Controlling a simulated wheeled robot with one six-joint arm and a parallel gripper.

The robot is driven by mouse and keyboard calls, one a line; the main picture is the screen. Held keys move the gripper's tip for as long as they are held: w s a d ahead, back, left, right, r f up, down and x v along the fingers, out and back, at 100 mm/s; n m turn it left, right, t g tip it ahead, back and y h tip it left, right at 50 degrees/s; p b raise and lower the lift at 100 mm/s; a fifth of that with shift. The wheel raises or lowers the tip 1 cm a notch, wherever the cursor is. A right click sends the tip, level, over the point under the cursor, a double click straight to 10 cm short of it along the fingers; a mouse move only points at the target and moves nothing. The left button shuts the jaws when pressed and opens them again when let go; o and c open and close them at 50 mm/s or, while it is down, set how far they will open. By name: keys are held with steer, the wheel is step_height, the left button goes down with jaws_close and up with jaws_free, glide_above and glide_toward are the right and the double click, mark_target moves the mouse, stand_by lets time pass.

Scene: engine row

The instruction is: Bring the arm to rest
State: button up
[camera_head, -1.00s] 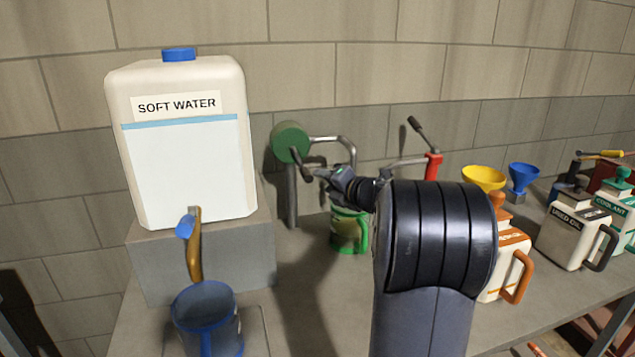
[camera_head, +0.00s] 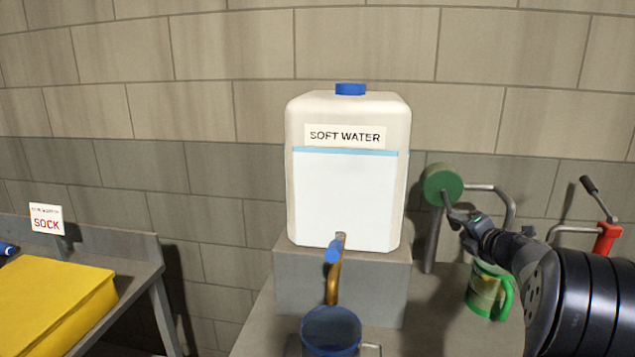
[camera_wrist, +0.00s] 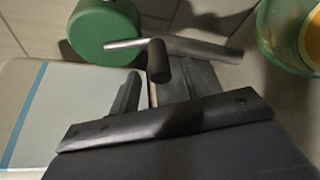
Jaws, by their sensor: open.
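My gripper (camera_head: 458,218) is open in the head view, at the right, just below a green round drum (camera_head: 442,183) with a bent metal handle. Nothing shows held in it. In the wrist view my gripper's dark fingers (camera_wrist: 160,90) are apart, with a metal bar and a dark knob in front of or between them; I cannot tell if they touch. The green drum also shows there (camera_wrist: 103,30). My arm reaches in from the lower right of the head view and hides part of the bench.
A soft water jug (camera_head: 348,200) stands on a grey block (camera_head: 380,285), its tap above a blue vessel (camera_head: 330,332). A green mug (camera_head: 488,290) stands below my gripper, close to my arm. A yellow object (camera_head: 55,310) lies on the left bench.

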mark_target(453, 223)
steer(key=x, duration=0.4)
steer(key=shift+w+f, duration=0.1)
steer(key=shift+w, duration=0.05)
steer(key=shift+a, duration=0.1)
